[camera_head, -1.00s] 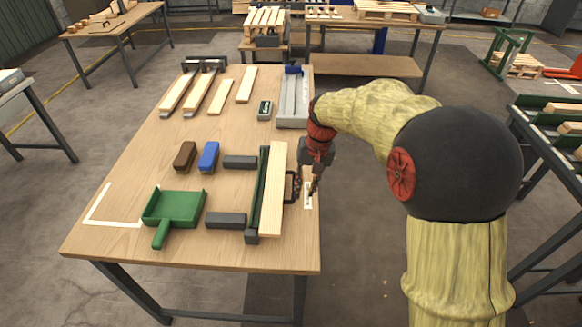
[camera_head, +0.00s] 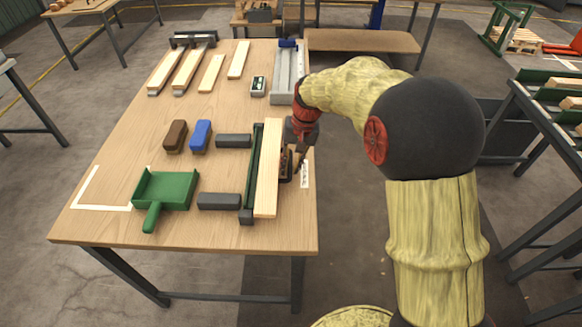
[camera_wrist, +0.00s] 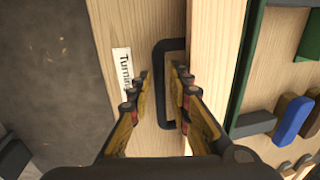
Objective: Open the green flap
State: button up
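A long dark green flap (camera_head: 253,160) stands along the left side of a pale wooden board (camera_head: 268,170) on the workbench; its green edge also shows in the wrist view (camera_wrist: 243,58). A black U-shaped handle (camera_wrist: 160,88) sticks out from the board's other side. My gripper (camera_wrist: 160,78) is open, with one finger on each side of the handle's long bar. I cannot tell whether either finger touches it. In the head view my gripper (camera_head: 298,158) is over the handle area and partly hides it.
A white label reading "Turnin…" (camera_wrist: 121,68) lies by the handle. On the workbench (camera_head: 110,165) are a green dustpan (camera_head: 166,188), brown (camera_head: 175,136) and blue (camera_head: 201,135) brushes, dark grey blocks (camera_head: 219,201) and several planks (camera_head: 211,73). A metal fixture (camera_head: 284,75) stands behind.

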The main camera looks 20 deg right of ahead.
jog(key=c, duration=0.3)
grip_shut()
dwell(0.5)
